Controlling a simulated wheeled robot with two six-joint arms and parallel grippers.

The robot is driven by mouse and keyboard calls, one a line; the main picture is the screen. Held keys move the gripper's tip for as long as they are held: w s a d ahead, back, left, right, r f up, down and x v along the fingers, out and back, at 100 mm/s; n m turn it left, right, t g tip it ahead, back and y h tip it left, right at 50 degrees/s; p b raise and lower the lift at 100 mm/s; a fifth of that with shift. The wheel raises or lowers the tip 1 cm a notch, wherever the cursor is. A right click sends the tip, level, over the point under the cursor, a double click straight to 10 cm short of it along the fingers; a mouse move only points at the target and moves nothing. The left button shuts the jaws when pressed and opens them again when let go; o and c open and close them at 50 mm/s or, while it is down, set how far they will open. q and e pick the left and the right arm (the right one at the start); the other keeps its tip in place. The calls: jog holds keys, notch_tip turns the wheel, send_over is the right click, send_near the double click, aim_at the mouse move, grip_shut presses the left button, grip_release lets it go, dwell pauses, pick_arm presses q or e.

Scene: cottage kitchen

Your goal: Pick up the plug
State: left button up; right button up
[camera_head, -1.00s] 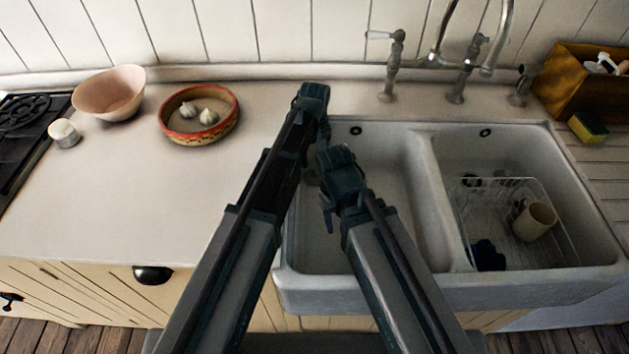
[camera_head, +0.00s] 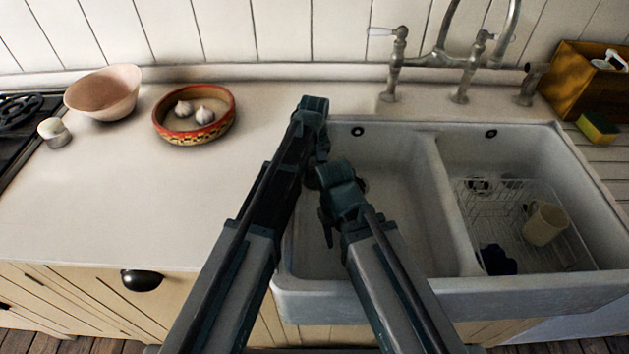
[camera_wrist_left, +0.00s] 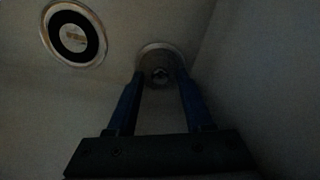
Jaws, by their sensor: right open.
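My left gripper (camera_head: 320,148) hangs into the left basin of the white sink (camera_head: 432,185), partly hidden behind my right arm. My right gripper (camera_head: 328,225) is open and empty over the left basin.
A black-ringed overflow (camera_head: 357,131) is in the basin's back wall; a similar ring shows in the wrist view (camera_wrist_left: 74,38). The right basin holds a wire rack with a mug (camera_head: 545,223). Taps (camera_head: 391,65) stand behind. The counter (camera_head: 140,190) left is mostly clear.

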pick_arm(q)
grip_shut()
jog(key=shift+r, duration=0.15)
pick_arm(e)
jog(key=shift+r, duration=0.15)
pick_arm(q)
notch_tip(320, 180, up, 28)
jog(key=p, duration=2.8)
pick_arm(e)
notch_tip(320, 180, up, 28)
